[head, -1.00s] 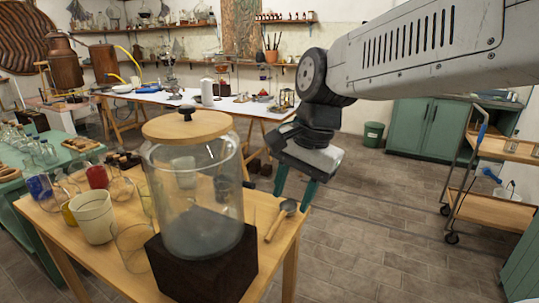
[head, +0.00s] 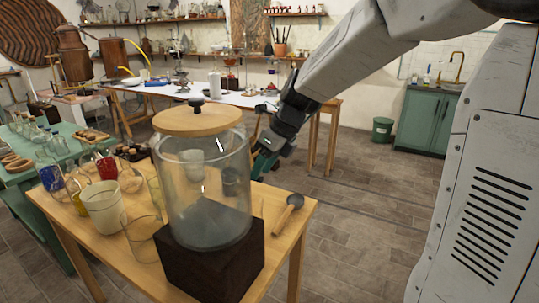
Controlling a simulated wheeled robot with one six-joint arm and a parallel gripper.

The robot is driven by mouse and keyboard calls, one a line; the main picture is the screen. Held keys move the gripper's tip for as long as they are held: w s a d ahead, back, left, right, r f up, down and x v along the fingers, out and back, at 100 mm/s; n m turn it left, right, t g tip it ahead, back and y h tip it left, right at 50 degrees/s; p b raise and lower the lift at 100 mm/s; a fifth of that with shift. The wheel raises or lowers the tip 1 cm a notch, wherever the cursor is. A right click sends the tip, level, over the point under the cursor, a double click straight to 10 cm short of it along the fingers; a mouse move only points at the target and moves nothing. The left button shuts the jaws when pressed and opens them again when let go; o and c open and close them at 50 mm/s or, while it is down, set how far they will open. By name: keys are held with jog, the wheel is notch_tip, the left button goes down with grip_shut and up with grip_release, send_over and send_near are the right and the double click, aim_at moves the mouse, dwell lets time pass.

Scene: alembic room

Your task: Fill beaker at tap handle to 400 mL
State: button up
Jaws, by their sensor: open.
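A clear glass beaker (head: 142,236) stands on the wooden table, just left of the dark block. A cream-coloured beaker (head: 103,209) stands behind it to the left. I cannot tell which one the task means. A brass tap (head: 457,66) rises above the green cabinet at the far right; its handle is too small to make out. My gripper (head: 260,168), with teal fingers, is open just right of the large lidded glass jar (head: 207,205), at the table's far side. The jar partly hides the fingertips. I see nothing held.
The jar stands on a dark block (head: 212,272) at the table's (head: 90,250) front. A spoon-like tool (head: 288,213) lies right of it. Coloured glassware crowds the left side. A white-topped table (head: 240,100) stands behind. The tiled floor (head: 360,215) is open to the right.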

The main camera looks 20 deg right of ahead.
jog(key=shift+x, duration=1.2)
grip_shut()
